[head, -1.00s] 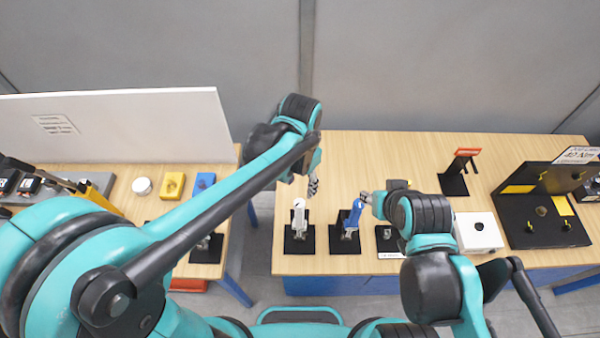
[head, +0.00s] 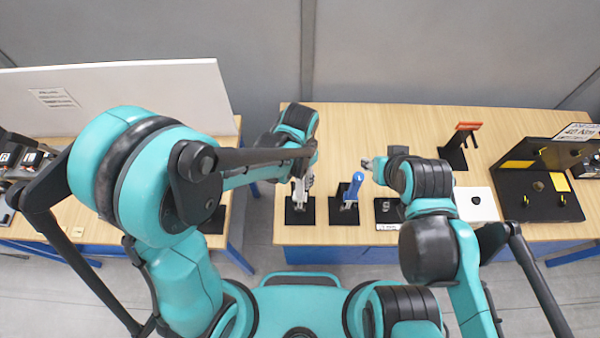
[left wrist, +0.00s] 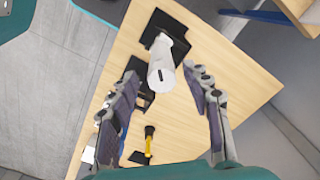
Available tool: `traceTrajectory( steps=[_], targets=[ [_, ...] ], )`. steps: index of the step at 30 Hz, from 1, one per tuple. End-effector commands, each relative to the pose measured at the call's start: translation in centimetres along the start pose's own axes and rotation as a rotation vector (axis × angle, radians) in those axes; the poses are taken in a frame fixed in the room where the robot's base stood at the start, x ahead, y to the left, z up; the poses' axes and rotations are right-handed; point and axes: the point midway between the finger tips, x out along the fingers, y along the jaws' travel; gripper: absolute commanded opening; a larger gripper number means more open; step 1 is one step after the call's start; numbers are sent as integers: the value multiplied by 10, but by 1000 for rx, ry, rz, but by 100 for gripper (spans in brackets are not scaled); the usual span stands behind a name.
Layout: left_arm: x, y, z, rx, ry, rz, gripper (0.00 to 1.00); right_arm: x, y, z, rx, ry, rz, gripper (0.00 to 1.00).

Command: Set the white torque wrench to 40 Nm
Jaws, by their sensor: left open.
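The white torque wrench (left wrist: 161,72) stands in a black holder (left wrist: 176,22) near the table edge. In the left wrist view its white handle end lies between the tips of my open left gripper (left wrist: 160,80), with clear space on both sides. I cannot read the wrench's scale. My right gripper (head: 368,163) is to the right of the blue wrench, above the table; its fingers are too small to judge.
A blue-handled wrench (head: 351,187) stands in its own black holder just right of the white one. A black fixture (head: 520,202) with a "40 Nm" sign (head: 578,131) and a red-topped stand (head: 466,132) are on the right. The back middle of the table is bare.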

Motion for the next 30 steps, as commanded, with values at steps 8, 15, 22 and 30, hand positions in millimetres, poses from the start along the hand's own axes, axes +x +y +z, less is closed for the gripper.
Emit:
traceTrajectory(
  steps=[8,15,22,30],
  targets=[
    [0,0,0,0,0,0,0,0,0,0,0,0,0,40],
    [0,0,0,14,0,0,0,2,0,1,0,0,0,40],
    [0,0,0,44,0,0,0,4,0,2,0,0,0,40],
    [0,0,0,115,0,0,0,9,0,6,0,0,0,40]
  ],
)
